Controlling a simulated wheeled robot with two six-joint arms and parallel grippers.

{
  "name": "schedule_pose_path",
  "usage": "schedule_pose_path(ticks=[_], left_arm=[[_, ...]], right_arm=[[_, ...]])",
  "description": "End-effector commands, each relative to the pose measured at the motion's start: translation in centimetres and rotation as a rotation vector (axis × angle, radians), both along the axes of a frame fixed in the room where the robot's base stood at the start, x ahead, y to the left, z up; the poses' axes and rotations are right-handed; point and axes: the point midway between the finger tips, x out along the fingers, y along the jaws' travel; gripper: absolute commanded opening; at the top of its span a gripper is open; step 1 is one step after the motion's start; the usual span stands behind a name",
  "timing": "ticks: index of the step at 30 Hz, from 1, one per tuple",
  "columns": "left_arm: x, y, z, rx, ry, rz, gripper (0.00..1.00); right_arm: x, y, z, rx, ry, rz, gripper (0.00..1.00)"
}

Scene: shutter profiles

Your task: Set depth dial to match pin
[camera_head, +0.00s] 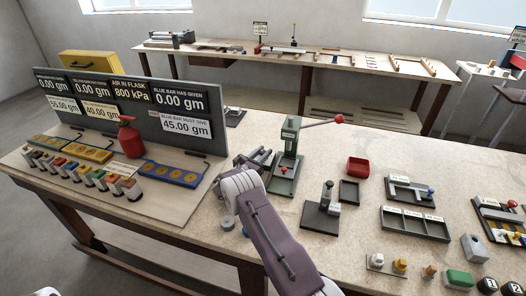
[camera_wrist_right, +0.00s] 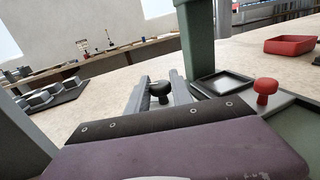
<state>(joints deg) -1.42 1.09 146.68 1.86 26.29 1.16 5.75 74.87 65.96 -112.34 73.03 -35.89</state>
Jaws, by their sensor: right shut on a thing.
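My right gripper (camera_head: 258,158) is at the left side of a green press (camera_head: 289,150) with a red-knobbed lever. In the right wrist view the gripper's two fingers (camera_wrist_right: 158,94) close on a small dark knob (camera_wrist_right: 160,89), which may be the depth dial. Any dial marks are hidden or too small to read. The press's green column (camera_wrist_right: 200,40) stands just right of the fingers, with a red knob (camera_wrist_right: 265,90) low beside it. A dark stand with an upright post (camera_head: 327,196) is right of the press; I cannot tell which part is the pin.
A red tray (camera_head: 358,166) and a dark tray (camera_head: 348,192) lie right of the press. A divided tray (camera_head: 415,224) and small fixtures fill the right side. A grey display board (camera_head: 150,108) stands at left. Some bench top around the trays is clear.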

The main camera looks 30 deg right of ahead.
Motion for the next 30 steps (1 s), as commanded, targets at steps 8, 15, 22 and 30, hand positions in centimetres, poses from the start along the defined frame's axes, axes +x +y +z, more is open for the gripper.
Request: schedule_pose_path(ticks=[8,15,22,30], left_arm=[[0.0,0.0,0.7,0.0,0.0,0.0,0.0],[0.0,0.0,0.7,0.0,0.0,0.0,0.0],[0.0,0.0,0.7,0.0,0.0,0.0,0.0],[0.0,0.0,0.5,0.0,0.0,0.0,0.0]], right_arm=[[0.0,0.1,0.1,0.004,-0.002,0.048,0.0],[0.0,0.1,0.1,0.004,-0.001,0.047,0.47],[0.0,0.1,0.0,0.004,-0.001,0.047,0.47],[-1.6,3.8,0.0,0.004,0.001,0.052,0.47]])
